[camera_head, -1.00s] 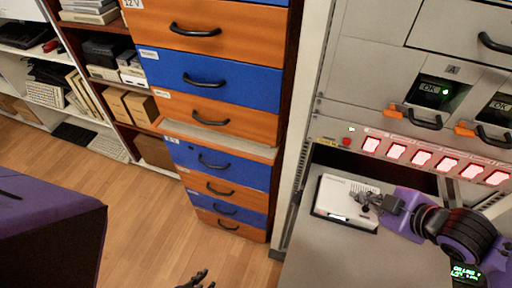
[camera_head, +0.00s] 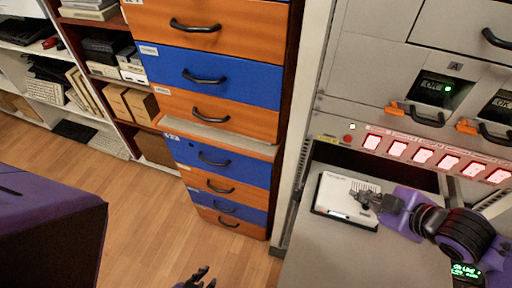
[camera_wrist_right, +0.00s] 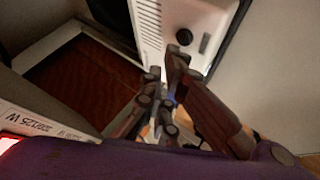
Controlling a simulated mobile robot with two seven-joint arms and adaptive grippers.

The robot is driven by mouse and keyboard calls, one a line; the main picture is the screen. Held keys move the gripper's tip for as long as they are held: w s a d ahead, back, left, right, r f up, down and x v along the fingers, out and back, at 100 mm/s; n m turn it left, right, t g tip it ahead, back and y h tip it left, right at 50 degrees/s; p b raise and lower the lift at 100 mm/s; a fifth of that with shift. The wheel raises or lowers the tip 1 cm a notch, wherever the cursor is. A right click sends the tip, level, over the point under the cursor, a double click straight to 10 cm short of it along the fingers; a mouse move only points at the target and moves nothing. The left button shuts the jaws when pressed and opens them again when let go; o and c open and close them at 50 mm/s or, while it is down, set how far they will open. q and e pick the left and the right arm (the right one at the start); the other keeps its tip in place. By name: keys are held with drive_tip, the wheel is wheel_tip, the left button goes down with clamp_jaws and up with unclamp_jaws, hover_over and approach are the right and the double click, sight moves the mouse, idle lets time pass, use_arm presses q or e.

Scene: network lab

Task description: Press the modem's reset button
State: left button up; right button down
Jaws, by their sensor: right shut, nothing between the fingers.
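The modem (camera_head: 333,196) is a white box with a vented top, lying on the grey shelf at the right in the head view. In the right wrist view the modem (camera_wrist_right: 150,25) shows a round black button or knob (camera_wrist_right: 184,37) on its white face. My right gripper (camera_head: 358,195) is shut and empty, with its fingertips over the modem's right part. In the wrist view the right gripper (camera_wrist_right: 168,75) has its tips close to the modem's face, just below the black knob; I cannot tell whether they touch. My left gripper (camera_head: 203,275) is only partly in view at the bottom edge, away from the modem.
A rack panel with a row of lit red switches (camera_head: 422,156) stands above and behind the grey shelf (camera_head: 318,250). Orange and blue drawers (camera_head: 205,92) stand left of the rack. The wooden floor (camera_head: 150,210) is clear.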

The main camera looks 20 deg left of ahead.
use_arm(q)
drive_tip(key=shift+w+a, duration=0.1)
drive_tip(key=shift+w, duration=0.05)
use_arm(e)
drive_tip(key=shift+f, duration=0.15)
idle(0.4)
drive_tip(key=shift+f, duration=0.25)
